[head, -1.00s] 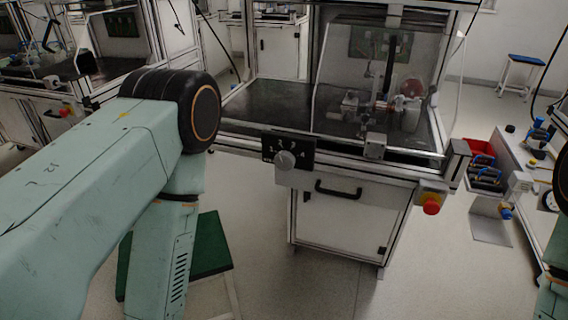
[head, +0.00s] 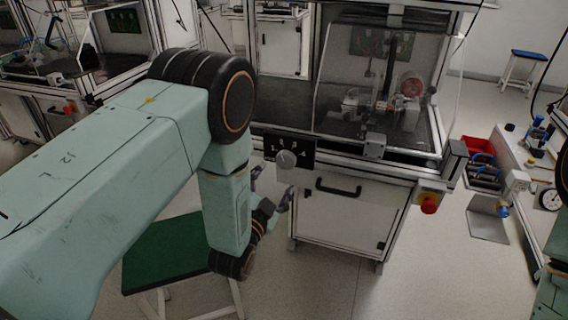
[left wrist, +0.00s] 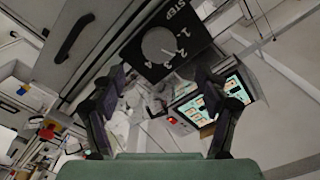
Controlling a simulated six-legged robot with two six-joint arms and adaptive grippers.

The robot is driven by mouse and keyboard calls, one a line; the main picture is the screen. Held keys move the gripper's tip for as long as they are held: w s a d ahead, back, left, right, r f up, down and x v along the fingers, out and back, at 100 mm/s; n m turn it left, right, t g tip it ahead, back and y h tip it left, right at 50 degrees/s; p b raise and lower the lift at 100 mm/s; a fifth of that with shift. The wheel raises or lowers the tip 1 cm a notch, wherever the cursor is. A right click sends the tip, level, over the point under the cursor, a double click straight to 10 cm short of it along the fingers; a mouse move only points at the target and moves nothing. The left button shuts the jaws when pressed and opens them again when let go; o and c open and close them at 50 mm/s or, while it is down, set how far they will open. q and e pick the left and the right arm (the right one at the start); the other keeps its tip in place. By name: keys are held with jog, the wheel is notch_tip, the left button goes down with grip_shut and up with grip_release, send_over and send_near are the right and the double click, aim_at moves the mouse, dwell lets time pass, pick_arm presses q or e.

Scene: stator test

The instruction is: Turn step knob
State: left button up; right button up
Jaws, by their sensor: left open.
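The step knob (head: 286,159) is a round grey dial on a black plate (head: 301,149) with numbers, on the front of the test bench. In the left wrist view the knob (left wrist: 159,45) shows a pointer line, and the plate reads STEP with numbers along one side. My left gripper (head: 272,190) is just below and left of the knob in the head view, apart from it. In the left wrist view its two fingers (left wrist: 165,97) are spread open and empty, with the knob beyond them. My right gripper is not in view; part of my right arm shows at the right edge.
A black drawer handle (head: 338,188) is right of and below the knob. A red emergency button (head: 429,204) sits at the bench's right corner. A green-topped stool (head: 165,255) stands below my left arm. A lit screen (left wrist: 205,103) shows in the wrist view.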

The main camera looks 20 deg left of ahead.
aim_at(284, 162)
pick_arm(q)
jog(key=w+b, duration=0.1)
jog(key=w, duration=0.6)
jog(key=shift+w+d+f, duration=0.1)
jog(key=shift+w, duration=0.25)
jog(key=c, duration=1.2)
jog(key=shift+n, duration=0.4)
jog(key=n, duration=0.3)
jog(key=shift+n, duration=0.4)
jog(key=shift+n+p, duration=0.5)
jog(key=shift+n, duration=1.7)
